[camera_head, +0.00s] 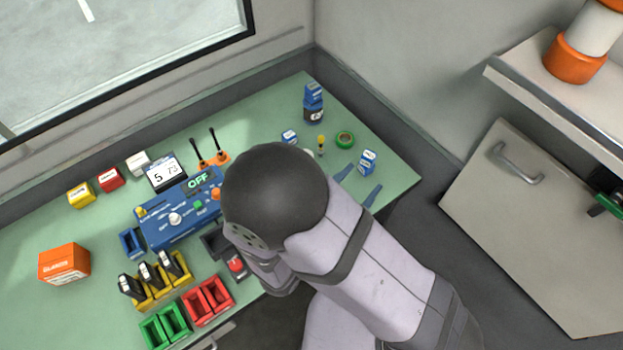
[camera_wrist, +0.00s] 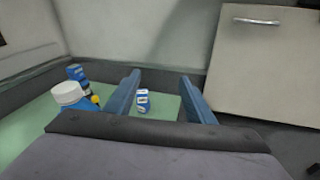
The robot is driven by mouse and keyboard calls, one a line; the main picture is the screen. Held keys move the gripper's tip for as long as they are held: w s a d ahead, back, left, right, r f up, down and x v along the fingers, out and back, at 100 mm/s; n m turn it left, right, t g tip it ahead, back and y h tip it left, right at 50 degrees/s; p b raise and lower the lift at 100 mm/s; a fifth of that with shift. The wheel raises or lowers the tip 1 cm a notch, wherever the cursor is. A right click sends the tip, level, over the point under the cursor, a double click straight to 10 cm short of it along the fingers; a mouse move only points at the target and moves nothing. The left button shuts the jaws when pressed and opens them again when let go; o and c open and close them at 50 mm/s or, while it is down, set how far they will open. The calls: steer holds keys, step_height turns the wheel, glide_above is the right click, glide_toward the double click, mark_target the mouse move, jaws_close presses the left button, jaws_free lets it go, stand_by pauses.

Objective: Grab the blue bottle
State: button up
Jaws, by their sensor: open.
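A dark blue bottle (camera_head: 313,105) with a pale label stands at the table's far corner; in the wrist view a blue item (camera_wrist: 76,72) at left looks like it. My gripper (camera_head: 358,184) is open and empty, its blue fingers pointing toward a small blue-and-white container (camera_head: 368,161). That container shows between the fingers in the wrist view (camera_wrist: 142,97), apart from them; I cannot tell if it is a bottle or a box. A white-capped blue container (camera_wrist: 70,95) is left of my fingers in the wrist view. My gripper (camera_wrist: 160,80) touches nothing visible.
A blue control box (camera_head: 180,215) and coloured bins (camera_head: 208,300) fill the table's left and front. A wall closes the back; a cabinet (camera_head: 530,220) stands to the right.

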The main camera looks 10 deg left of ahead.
steer(key=s+a+n+t+y, duration=0.25)
steer(key=a+n+y, duration=0.5)
steer(key=a, duration=0.45)
steer(key=shift+t+y, duration=0.25)
steer(key=shift+t, duration=0.2)
steer(key=w+p, duration=0.4)
steer(key=w, duration=0.3)
steer(key=shift+w, duration=0.15)
steer(key=shift+w+f, duration=0.15)
steer(key=shift+w, duration=0.3)
jaws_close()
